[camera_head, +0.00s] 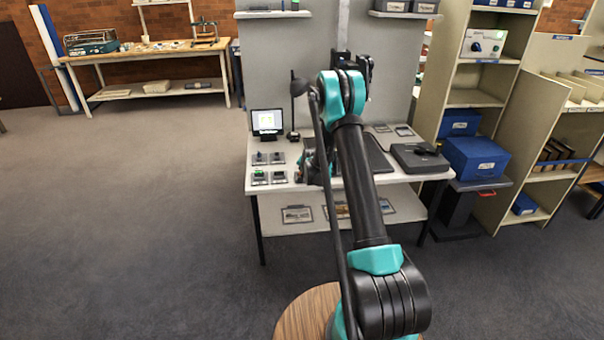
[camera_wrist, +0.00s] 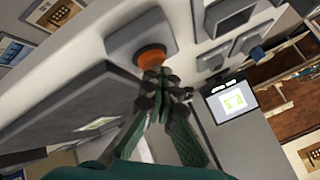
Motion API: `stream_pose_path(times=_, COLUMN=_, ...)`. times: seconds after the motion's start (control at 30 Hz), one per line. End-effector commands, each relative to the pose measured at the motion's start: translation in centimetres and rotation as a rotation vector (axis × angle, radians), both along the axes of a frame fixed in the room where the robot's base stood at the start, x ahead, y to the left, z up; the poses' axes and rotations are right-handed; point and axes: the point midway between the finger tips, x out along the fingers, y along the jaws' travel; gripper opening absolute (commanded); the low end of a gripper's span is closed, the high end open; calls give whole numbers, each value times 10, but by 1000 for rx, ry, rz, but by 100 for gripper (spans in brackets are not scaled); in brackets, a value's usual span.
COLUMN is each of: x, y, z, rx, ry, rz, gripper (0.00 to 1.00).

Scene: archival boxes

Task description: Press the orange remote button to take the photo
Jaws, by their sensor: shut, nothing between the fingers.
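The orange remote button (camera_wrist: 152,58) is a round cap on a grey box (camera_wrist: 138,32) in the wrist view. My gripper (camera_wrist: 160,82) is shut and empty, its fingertips right at the near edge of the button in that view. I cannot tell whether they touch it. In the head view my arm hides the orange button, and my gripper (camera_head: 308,168) shows only partly beside the arm at the desk.
Several small control boxes (camera_head: 268,168) sit on the desk's left part. A flat black case (camera_head: 419,158) lies at the desk's right. Blue boxes (camera_head: 474,158) and a shelf unit (camera_head: 470,97) stand farther right. The floor (camera_head: 130,220) to the left is clear.

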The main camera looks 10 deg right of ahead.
Motion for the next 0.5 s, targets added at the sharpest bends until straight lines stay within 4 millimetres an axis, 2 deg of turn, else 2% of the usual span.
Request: stream_pose_path(times=0.5, x=0, y=0, z=18, rx=0, ry=0, rz=0, gripper=0)
